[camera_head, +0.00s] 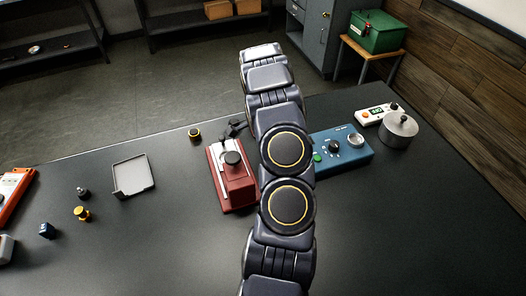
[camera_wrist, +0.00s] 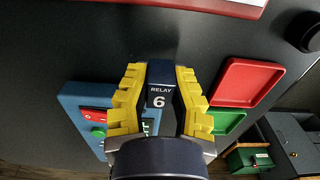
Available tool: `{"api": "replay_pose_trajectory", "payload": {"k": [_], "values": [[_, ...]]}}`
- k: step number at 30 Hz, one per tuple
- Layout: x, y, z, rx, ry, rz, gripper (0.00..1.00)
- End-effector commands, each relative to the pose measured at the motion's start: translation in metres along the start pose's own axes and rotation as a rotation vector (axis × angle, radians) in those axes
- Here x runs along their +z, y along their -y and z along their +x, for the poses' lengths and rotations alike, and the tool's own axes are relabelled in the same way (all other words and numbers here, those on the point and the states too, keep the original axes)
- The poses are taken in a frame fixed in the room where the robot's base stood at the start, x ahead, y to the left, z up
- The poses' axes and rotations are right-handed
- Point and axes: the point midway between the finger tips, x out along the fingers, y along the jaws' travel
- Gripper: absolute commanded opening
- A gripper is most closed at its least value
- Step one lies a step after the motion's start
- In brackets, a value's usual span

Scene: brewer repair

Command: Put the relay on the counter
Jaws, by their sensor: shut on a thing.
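My gripper (camera_wrist: 160,72) shows in the wrist view with its two yellow ridged fingers closed on the relay (camera_wrist: 160,97). The relay is a dark blue block with the white label "RELAY 6". It sits between the fingers; its lower end is partly hidden by the gripper body. The dark counter (camera_wrist: 45,50) lies behind it; I cannot tell the gap between them. In the head view the counter (camera_head: 130,245) fills most of the picture, and my arm hides the gripper and the relay.
A red device (camera_head: 238,190), a blue control box (camera_head: 343,148) and a metal pot (camera_head: 400,130) stand around the arm. Red (camera_wrist: 243,82) and green (camera_wrist: 227,122) trays show in the wrist view.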

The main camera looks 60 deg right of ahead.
Motion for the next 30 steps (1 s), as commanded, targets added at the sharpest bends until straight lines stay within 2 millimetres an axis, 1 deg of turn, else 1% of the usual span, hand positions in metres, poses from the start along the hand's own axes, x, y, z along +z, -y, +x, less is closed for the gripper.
{"api": "replay_pose_trajectory", "payload": {"k": [4, 7, 10, 21, 22, 23, 24, 30], "values": [[-0.001, 0.004, 0.008, 0.003, 0.003, 0.001, 0.00], [-0.001, 0.003, 0.023, 0.004, 0.002, 0.000, 0.00], [-0.001, 0.004, 0.034, 0.000, 0.001, 0.000, 0.00], [0.000, 0.004, 0.039, 0.000, 0.002, -0.001, 0.00], [0.000, 0.004, 0.040, 0.000, 0.001, -0.001, 0.23], [0.000, 0.004, 0.039, -0.001, 0.001, -0.001, 0.36], [-0.001, 0.004, 0.039, 0.000, 0.001, -0.001, 0.38], [-0.001, 0.004, 0.039, 0.000, 0.001, -0.001, 0.38]]}}
